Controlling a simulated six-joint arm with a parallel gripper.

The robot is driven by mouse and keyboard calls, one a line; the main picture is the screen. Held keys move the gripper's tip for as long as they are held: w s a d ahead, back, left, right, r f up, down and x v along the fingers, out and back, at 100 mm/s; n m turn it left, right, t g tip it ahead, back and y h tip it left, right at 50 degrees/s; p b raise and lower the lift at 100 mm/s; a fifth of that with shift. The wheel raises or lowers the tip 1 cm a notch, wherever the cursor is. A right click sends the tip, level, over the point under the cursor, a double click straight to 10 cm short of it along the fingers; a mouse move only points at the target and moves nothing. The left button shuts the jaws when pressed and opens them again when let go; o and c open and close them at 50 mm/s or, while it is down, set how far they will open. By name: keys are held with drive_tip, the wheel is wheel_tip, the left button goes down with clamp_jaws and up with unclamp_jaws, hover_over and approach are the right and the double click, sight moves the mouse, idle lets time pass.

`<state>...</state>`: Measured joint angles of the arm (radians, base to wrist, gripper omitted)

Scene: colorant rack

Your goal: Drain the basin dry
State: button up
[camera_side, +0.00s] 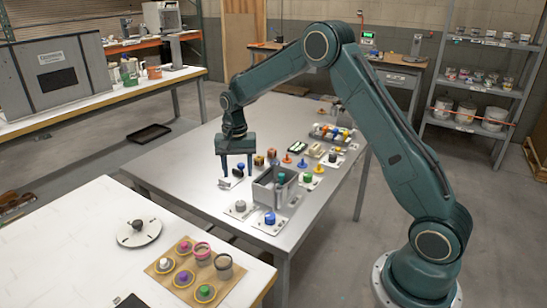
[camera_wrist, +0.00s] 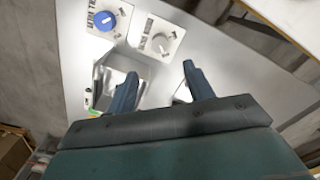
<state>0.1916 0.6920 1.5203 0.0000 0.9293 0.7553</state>
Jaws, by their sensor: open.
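The basin is a grey open-topped box (camera_side: 262,197) on the metal table in the side view; its wall and part of its inside also show in the wrist view (camera_wrist: 120,64). A blue knob on a white plate (camera_side: 270,217) stands in front of it and shows in the wrist view (camera_wrist: 104,21). A grey knob on a similar plate (camera_side: 240,206) is beside it, also in the wrist view (camera_wrist: 160,43). The plate labels are too blurred to read. My gripper (camera_side: 236,176) is open and empty, pointing down left of the basin, with the grey knob beyond its fingertips (camera_wrist: 160,72).
A white table (camera_side: 92,225) in front holds a tray of paint pots (camera_side: 166,264). The metal table's left part is clear.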

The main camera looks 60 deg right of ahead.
sight(240, 202)
wheel_tip(240, 202, down, 12)
drive_tip(key=shift+f, duration=0.1)
idle(0.5)
drive_tip(key=c, duration=1)
